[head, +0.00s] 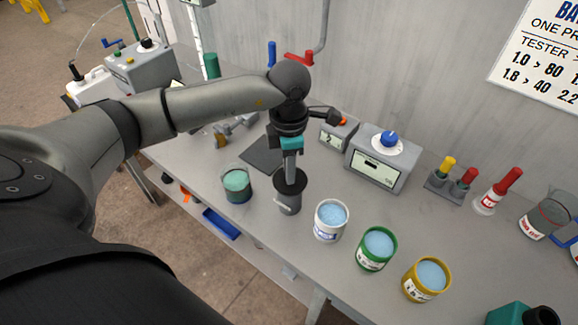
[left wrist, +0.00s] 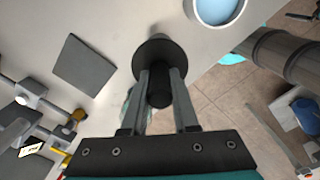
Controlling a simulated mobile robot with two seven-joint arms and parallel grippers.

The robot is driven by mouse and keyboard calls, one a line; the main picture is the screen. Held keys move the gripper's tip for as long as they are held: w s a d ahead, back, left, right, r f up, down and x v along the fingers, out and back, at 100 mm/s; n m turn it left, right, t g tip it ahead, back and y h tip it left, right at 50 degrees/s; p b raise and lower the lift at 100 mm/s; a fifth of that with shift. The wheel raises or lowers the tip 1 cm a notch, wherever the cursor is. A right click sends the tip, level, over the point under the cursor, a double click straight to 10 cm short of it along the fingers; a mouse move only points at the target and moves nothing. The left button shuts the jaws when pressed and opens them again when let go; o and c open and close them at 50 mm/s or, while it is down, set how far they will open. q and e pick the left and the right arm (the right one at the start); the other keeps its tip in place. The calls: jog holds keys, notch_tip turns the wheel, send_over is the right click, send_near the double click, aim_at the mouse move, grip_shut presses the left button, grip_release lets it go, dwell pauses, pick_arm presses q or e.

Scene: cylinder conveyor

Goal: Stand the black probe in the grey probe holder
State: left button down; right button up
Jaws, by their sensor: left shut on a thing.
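My left gripper (head: 290,172) points down over the table and is shut on the black probe's upright handle (left wrist: 158,92). The black probe (head: 290,181) has a wide round flange below my fingertips, which also shows in the left wrist view (left wrist: 155,55). A grey cylinder (head: 288,204) is directly under the flange. It looks like the grey probe holder, but I cannot tell whether the probe is seated in it or just above it. The probe's lower end is hidden. My right gripper is not in view.
A teal-green cup (head: 237,185) is left of the grey cylinder. White (head: 331,220), green (head: 376,248) and yellow (head: 426,279) cups of blue liquid stand to the right. A grey instrument (head: 378,165) stands behind. A dark flat mat (head: 262,154) lies back left.

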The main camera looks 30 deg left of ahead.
pick_arm(q)
jog(key=shift+f+b, duration=0.85)
jog(key=shift+f, duration=0.05)
jog(key=shift+f+b, duration=0.15)
jog(key=shift+b, duration=0.15)
dwell(0.5)
jog(key=c, duration=0.6)
grip_release()
notch_tip(320, 180, up, 15)
jog(key=shift+r, duration=0.15)
dwell(0.4)
